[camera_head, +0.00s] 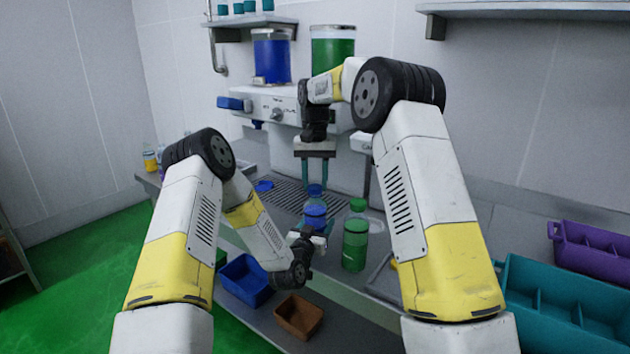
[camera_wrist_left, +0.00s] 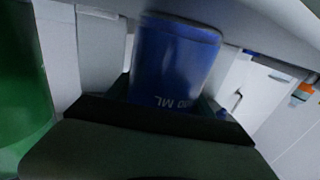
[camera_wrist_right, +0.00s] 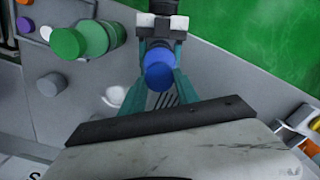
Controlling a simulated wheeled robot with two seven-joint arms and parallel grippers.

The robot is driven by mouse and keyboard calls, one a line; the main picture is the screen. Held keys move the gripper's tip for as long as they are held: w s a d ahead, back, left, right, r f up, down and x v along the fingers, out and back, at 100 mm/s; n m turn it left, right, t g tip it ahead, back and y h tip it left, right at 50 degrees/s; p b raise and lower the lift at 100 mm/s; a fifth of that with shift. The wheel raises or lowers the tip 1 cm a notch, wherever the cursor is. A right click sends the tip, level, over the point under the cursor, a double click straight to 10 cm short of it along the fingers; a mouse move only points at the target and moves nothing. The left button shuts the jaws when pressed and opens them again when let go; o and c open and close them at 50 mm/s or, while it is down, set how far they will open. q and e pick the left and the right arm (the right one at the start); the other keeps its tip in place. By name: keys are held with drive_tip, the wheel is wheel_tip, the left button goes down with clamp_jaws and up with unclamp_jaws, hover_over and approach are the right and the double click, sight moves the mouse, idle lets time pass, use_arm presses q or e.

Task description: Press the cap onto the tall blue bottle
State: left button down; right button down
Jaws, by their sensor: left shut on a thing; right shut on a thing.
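The tall blue bottle (camera_head: 314,216) stands upright at the counter's front, with a clear upper part above the blue. My left gripper (camera_head: 312,231) is shut around its lower part; the bottle with white lettering fills the middle of the left wrist view (camera_wrist_left: 175,62). A blue cap (camera_head: 314,189) is at the bottle's top, between the teal fingers of my right gripper (camera_head: 314,184), which comes from above and is shut on it. The cap also shows in the right wrist view (camera_wrist_right: 159,74). Whether the cap is fully seated cannot be told.
A green bottle (camera_head: 355,250) with a green cap (camera_head: 357,204) stands close at the right. Another blue cap (camera_head: 264,186) lies behind at the left. The dispensing machine (camera_head: 270,108) stands behind. A blue bin (camera_head: 246,279) and a brown bin (camera_head: 298,316) sit lower in front.

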drive_tip(key=shift+f, duration=0.2)
drive_tip(key=c, duration=0.8)
unclamp_jaws()
drive_tip(key=shift+f, duration=0.1)
wheel_tip(320, 180, up, 12)
drive_tip(key=shift+r, duration=0.1)
use_arm(q)
drive_tip(key=shift+c, duration=1.4)
unclamp_jaws()
